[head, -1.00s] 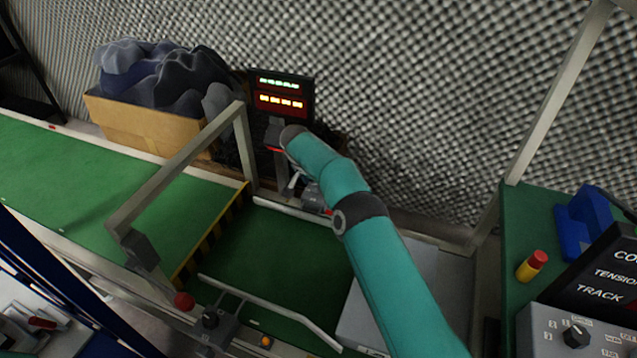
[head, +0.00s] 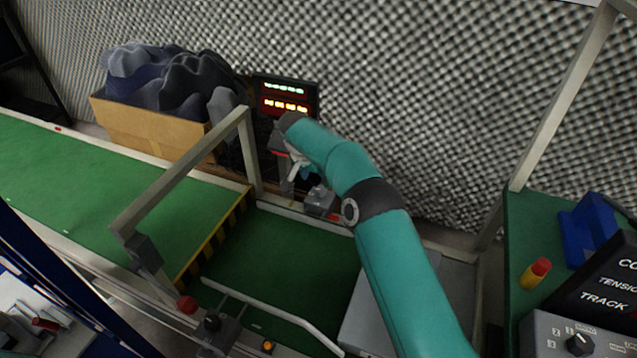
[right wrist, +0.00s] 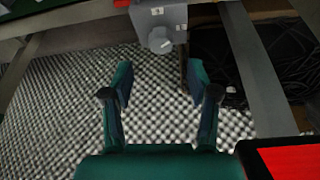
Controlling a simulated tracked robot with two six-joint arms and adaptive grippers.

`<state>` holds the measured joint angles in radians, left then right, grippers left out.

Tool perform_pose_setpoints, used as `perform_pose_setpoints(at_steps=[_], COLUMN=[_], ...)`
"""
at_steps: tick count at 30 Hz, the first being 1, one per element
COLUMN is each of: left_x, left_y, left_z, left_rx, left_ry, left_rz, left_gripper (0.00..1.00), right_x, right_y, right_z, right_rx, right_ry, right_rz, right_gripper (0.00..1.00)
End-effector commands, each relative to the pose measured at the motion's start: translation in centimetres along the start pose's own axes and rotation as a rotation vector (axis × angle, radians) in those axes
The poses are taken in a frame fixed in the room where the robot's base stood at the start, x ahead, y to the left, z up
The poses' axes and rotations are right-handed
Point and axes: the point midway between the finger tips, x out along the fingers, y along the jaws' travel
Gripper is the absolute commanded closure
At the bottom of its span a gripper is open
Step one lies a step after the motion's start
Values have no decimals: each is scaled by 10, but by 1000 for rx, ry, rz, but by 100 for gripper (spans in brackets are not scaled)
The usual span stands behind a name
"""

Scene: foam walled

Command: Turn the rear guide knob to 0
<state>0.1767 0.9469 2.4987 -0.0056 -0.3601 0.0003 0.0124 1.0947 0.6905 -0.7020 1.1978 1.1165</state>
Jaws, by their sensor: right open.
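The rear guide knob (right wrist: 160,39) is a round grey knob on a grey box (right wrist: 158,18) with small white number labels, too small to read surely. In the head view a grey box (head: 320,202) sits at the rear rail of the green belt, beside my right gripper (head: 297,174). In the right wrist view my right gripper (right wrist: 161,88) is open and empty. Its two teal fingers point toward the knob, which lies beyond the fingertips, apart from them. My left gripper is not in view.
A black display (head: 286,97) with green and amber digits stands behind the belt. A cardboard box (head: 150,130) of dark cloth is at left. A beige frame (head: 190,165) crosses the belt. A front knob post (head: 212,324) and a control panel (head: 590,330) are nearer.

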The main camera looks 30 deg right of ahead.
Motion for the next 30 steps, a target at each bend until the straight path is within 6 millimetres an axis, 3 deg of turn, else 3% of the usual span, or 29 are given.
perform_pose_setpoints(at_steps=[16,24,30], left_x=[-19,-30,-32], left_y=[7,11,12], left_z=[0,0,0], left_rx=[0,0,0], left_ry=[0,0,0], left_rz=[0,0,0], left_gripper=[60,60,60], right_x=[-29,-56,-67], right_y=[41,62,70], right_z=[-27,-47,-55], right_rx=[-737,-1180,-1355], right_ry=[-142,-61,14], right_rz=[-255,-475,-556], right_gripper=[41,41,41])
